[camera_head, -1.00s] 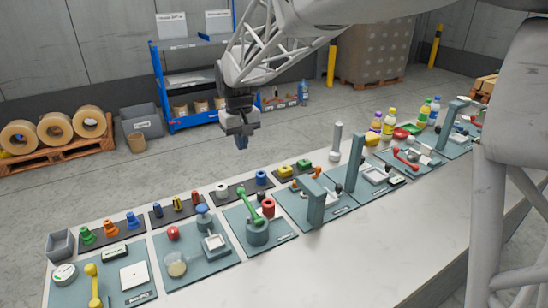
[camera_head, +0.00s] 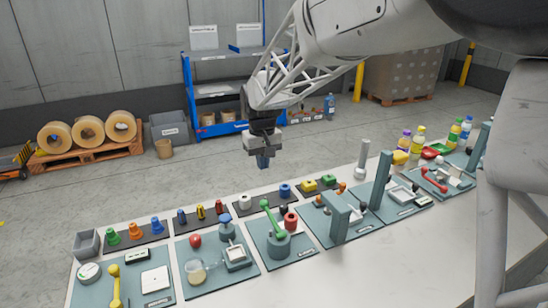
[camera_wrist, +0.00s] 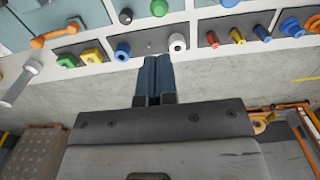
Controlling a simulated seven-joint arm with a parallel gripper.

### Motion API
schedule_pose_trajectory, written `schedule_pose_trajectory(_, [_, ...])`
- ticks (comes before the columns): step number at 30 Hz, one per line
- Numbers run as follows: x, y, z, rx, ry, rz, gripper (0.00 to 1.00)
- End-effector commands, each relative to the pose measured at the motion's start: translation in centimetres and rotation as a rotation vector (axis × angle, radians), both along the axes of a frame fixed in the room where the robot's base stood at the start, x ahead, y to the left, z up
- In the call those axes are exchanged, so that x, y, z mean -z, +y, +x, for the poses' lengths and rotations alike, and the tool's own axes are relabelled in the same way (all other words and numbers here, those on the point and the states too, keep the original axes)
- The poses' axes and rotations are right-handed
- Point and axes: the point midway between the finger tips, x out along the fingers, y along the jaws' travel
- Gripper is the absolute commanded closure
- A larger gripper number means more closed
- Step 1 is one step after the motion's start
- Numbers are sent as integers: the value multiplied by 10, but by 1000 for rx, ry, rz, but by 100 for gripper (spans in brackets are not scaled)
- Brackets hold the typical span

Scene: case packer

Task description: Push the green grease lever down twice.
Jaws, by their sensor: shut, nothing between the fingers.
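The green grease lever (camera_head: 272,218) stands on a grey-blue round base (camera_head: 279,246) on a teal plate, its arm slanting up to a rounded end at upper left. My gripper (camera_head: 263,162) points down, above and behind the lever, clear of it with a visible gap. Its fingers (camera_wrist: 153,80) are together and empty in the wrist view. The lever's green end (camera_wrist: 158,8) shows at the top edge of the wrist view, ahead of the fingertips; the rest of the lever is cut off there.
A red spool (camera_head: 291,221) and a dark knob stand right of the lever. A white ring (camera_head: 245,202) and a blue ring (camera_head: 285,190) sit on a dark strip behind it. A teal post (camera_head: 339,218) rises to the right.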

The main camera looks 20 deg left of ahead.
Motion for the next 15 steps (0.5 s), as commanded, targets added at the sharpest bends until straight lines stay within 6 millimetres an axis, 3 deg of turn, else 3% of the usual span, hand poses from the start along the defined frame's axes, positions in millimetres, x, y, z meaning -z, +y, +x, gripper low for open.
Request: schedule_pose_trajectory(15, [76,0,0,0,1,-1,100])
